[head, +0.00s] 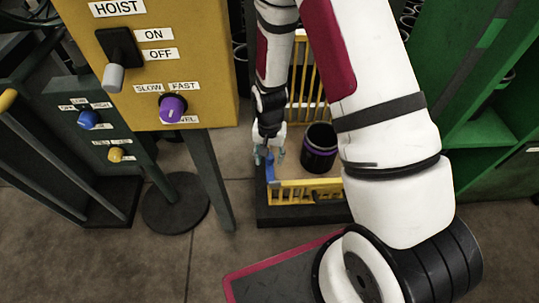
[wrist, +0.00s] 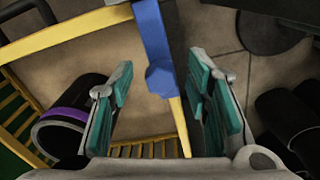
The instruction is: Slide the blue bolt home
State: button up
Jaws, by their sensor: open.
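The blue bolt (wrist: 152,35) runs down from the top of the wrist view, with a faceted knob (wrist: 161,79) at its lower end, beside a yellow bar. In the head view a blue part (head: 270,172) shows at the left corner of the low yellow railing (head: 305,189). My gripper (head: 269,157) is over that corner. In the wrist view my gripper (wrist: 160,86) is open, with teal pads on both sides of the knob and a visible gap to each. The bolt's far end is out of the wrist view.
A black bucket (head: 319,150) with a purple band stands inside the yellow railing. A yellow hoist panel (head: 192,55) and a green panel (head: 75,100) with knobs stand to the left. Green shelving (head: 490,120) is at the right. Bare floor (head: 260,255) lies in front.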

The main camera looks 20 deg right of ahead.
jog(key=shift+r, duration=0.1)
notch_tip(320, 180, up, 12)
dwell(0.5)
dwell(0.4)
notch_tip(320, 180, up, 8)
jog(key=n, duration=0.1)
send_over(269, 158)
jog(key=s, duration=0.3)
jog(key=s+r+n, duration=0.2)
jog(key=s+r, duration=0.7)
jog(key=r, duration=0.1)
jog(key=s+r+n, duration=0.2)
jog(key=s+r, duration=0.1)
jog(key=s, duration=0.6)
jog(key=s+r+n, duration=0.2)
jog(key=s+r, duration=0.1)
jog(key=s, duration=0.6)
notch_tip(269, 158, up, 27)
jog(key=d+t+p, duration=0.1)
jog(key=t+p, duration=0.3)
jog(key=p, duration=2.1)
jog(key=shift+d+r, duration=0.15)
jog(key=shift+d, duration=0.05)
